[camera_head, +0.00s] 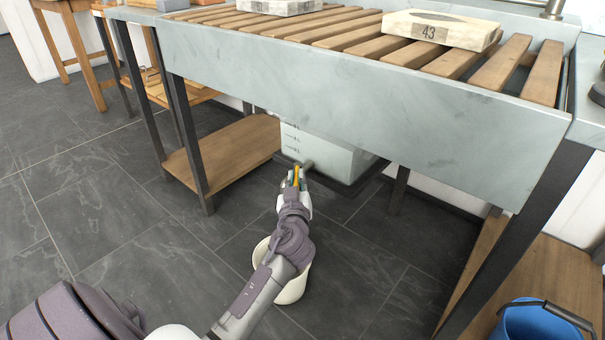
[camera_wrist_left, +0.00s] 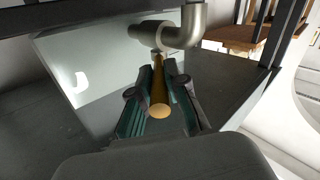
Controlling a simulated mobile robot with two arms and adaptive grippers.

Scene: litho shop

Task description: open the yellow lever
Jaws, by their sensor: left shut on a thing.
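The yellow lever (camera_wrist_left: 159,100) is a slim bar with a rounded end, just below a grey metal pipe elbow (camera_wrist_left: 185,30) in the left wrist view. In the head view only a small yellow piece of it (camera_head: 297,171) shows at my fingertips. My left gripper (camera_wrist_left: 158,82) is shut on the lever, one dark green finger on each side. In the head view the left gripper (camera_head: 295,179) is below the trough's front edge, beside the pale tank (camera_head: 325,152). Most of the lever is hidden there. My right gripper is not in view.
A grey trough (camera_head: 350,100) with wooden slats and pale stones, one marked 43 (camera_head: 430,31), overhangs the tank. A cream bucket (camera_head: 296,290) stands on the floor behind my left arm. A blue bucket (camera_head: 535,322) is at lower right. Dark table legs flank the space.

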